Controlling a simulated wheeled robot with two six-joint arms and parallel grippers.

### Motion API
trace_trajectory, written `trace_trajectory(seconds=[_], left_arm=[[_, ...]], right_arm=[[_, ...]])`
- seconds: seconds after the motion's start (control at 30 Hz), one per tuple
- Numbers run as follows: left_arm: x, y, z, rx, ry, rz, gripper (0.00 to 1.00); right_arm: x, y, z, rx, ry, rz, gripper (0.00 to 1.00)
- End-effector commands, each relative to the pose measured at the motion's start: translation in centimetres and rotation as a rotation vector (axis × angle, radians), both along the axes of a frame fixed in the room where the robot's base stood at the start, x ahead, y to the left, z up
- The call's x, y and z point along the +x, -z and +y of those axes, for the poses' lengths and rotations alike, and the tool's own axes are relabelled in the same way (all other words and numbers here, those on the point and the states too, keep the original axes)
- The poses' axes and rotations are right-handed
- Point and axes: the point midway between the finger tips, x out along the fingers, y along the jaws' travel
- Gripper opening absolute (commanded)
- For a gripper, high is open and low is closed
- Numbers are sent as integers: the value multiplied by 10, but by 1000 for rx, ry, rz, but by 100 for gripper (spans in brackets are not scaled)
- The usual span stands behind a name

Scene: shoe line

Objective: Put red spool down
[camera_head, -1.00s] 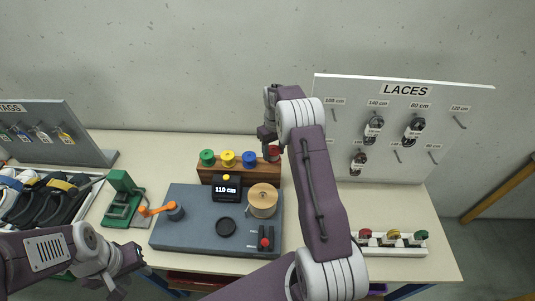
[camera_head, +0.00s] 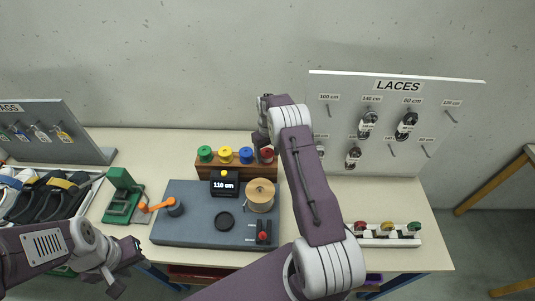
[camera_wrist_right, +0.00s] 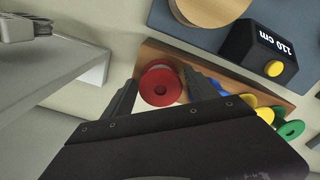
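The red spool (camera_wrist_right: 160,86) is at the end of the wooden spool rack (camera_wrist_right: 149,54); in the head view the spool (camera_head: 267,155) is beside the blue spool (camera_head: 246,155). My right gripper (camera_wrist_right: 160,88) has its fingers on either side of the red spool, with a narrow gap showing on each side, so it looks open around it. In the head view my right gripper (camera_head: 262,140) is partly hidden by its own arm. My left gripper (camera_head: 126,268) is empty at the lower left; its fingers look apart.
Yellow (camera_head: 226,156) and green (camera_head: 205,154) spools stand on the rack. In front is a grey station with a 110 cm display (camera_head: 224,184) and a wooden reel (camera_head: 260,195). The LACES board (camera_head: 393,120) stands to the right.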

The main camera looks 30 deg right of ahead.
Motion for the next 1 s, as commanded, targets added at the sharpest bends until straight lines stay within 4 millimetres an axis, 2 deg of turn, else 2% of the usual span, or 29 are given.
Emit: trace_trajectory(seconds=[0.27, 0.37, 0.43, 0.6, 0.8, 1.0], left_arm=[[0, -1, 0, 0, 0, 0, 36], [0, -7, 0, 0, 0, 0, 36], [0, 2, 0, 0, 0, -1, 36], [0, 18, 0, 0, 0, 0, 36], [0, 27, 0, 0, 0, 0, 36], [0, 28, 0, 0, 0, 0, 36]], right_arm=[[0, -1, 0, 0, 0, 0, 73], [0, -8, 0, 0, 0, 0, 73], [1, -12, 0, -1, 0, -3, 73], [1, -49, 0, -2, 0, -7, 73], [1, -98, 0, -2, 0, -5, 73], [0, -122, 0, 0, 0, -1, 73]])
